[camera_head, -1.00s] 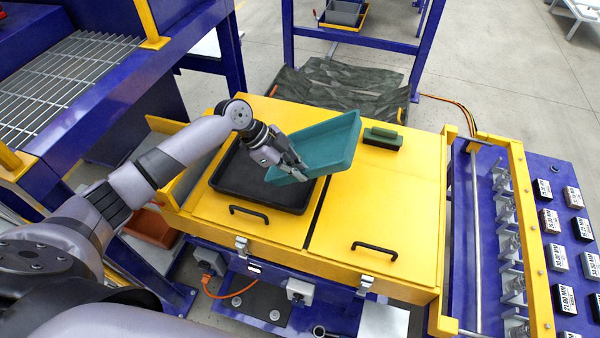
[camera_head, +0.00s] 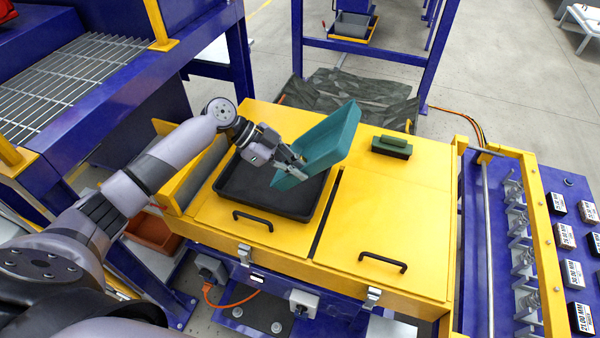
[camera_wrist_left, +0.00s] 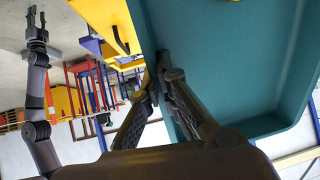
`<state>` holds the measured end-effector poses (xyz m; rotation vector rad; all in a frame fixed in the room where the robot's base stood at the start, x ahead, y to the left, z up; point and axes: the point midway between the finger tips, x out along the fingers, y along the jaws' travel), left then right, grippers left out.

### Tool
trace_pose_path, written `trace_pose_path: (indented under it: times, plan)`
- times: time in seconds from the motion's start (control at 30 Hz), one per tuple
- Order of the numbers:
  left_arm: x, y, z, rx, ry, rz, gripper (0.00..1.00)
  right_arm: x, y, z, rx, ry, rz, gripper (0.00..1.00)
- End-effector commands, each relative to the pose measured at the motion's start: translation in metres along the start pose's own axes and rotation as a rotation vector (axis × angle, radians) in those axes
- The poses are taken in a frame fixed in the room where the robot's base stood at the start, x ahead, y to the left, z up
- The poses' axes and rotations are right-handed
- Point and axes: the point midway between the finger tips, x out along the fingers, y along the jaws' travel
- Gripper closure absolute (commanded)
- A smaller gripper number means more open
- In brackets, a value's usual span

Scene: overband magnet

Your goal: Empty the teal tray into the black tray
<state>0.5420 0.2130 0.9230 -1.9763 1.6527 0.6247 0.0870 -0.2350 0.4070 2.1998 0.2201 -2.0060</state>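The teal tray (camera_head: 324,143) is held steeply tilted above the right part of the black tray, with its lower edge toward the black tray. My left gripper (camera_head: 293,166) is shut on the teal tray's near-left wall. In the left wrist view the fingers (camera_wrist_left: 166,88) pinch the wall of the teal tray (camera_wrist_left: 225,60), and the part of its inside that shows is bare. The black tray (camera_head: 262,208) lies flat on the yellow bench top, and the part of its floor I can see looks empty. My right gripper (camera_wrist_left: 37,30) shows in the left wrist view with its fingers apart and nothing between them.
The yellow bench top (camera_head: 390,210) has black handles at its front. A green block-like object (camera_head: 392,147) sits right of the trays. A grated blue stand (camera_head: 65,85) is at the left. A yellow-framed rack (camera_head: 535,225) with labelled blocks is at the right.

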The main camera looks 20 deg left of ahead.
Motion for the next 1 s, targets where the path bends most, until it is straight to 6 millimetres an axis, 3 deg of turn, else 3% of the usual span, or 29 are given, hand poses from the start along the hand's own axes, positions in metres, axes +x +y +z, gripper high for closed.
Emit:
trace_pose_path:
  times: [0.37,1.0]
  plan:
    - [-0.001,-0.001,-0.001,0.002,0.002,-0.002,1.0,0.0,0.0,0.0,0.0,0.0,0.0,0.67]
    - [-0.026,-0.004,0.003,-0.024,0.214,-0.002,1.0,0.043,-0.001,0.004,0.0,0.0,-0.001,0.67]
